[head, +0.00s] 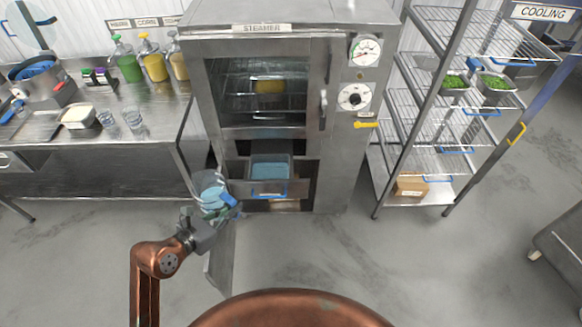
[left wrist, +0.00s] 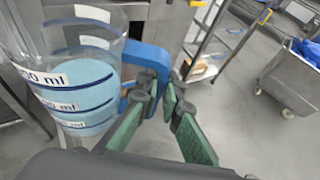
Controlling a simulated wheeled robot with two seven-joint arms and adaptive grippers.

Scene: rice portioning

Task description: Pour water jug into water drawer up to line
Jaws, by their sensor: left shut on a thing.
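The clear water jug (head: 211,188) is just left of the steamer's lower opening, beside the water drawer (head: 286,170). In the left wrist view the jug (left wrist: 85,85) has dark blue level lines, white ml labels and light blue water in its lower part. It looks close to upright. My left gripper (head: 222,210) is shut on the jug's blue handle (left wrist: 148,62); its green fingers also show in the left wrist view (left wrist: 162,95). The water drawer is pulled out, with a blue front handle and light blue liquid inside. Its fill line cannot be made out. My right gripper is not in view.
The steamer (head: 262,45) stands behind, its glass-fronted chamber above the drawer. A lower door panel (head: 221,260) hangs open at the left. A counter (head: 150,150) with bottles and glasses stands left, a cooling rack (head: 420,150) right. The floor in front is clear.

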